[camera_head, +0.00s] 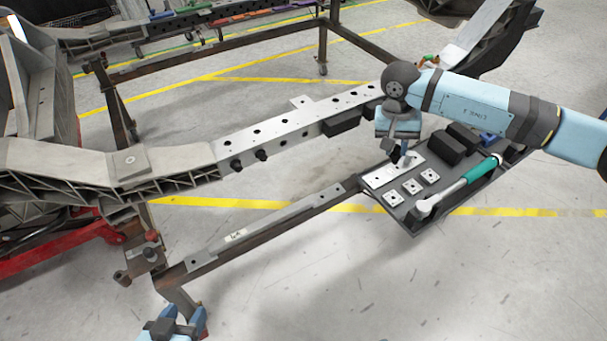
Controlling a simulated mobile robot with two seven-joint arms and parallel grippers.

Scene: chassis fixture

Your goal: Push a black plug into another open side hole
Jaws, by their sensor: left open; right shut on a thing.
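The grey chassis beam (200,158) runs across the view. Two black plugs sit in its side face, one at the left (236,163) and one beside it (261,155). Dark open side holes (283,143) show further right along that face. My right gripper (405,158) points down over a metal plate (380,177) on the tray. It is shut on a small dark thing that looks like a black plug, mostly hidden by the fingers. My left gripper (183,322) is open and empty at the bottom left, away from the beam.
The dark tray (405,222) holds small square metal pieces (411,187), a green-handled tool (465,182) and black blocks (447,148). A rusty frame rail (270,225) runs left of the tray. Black blocks (342,126) are against the beam near my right arm.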

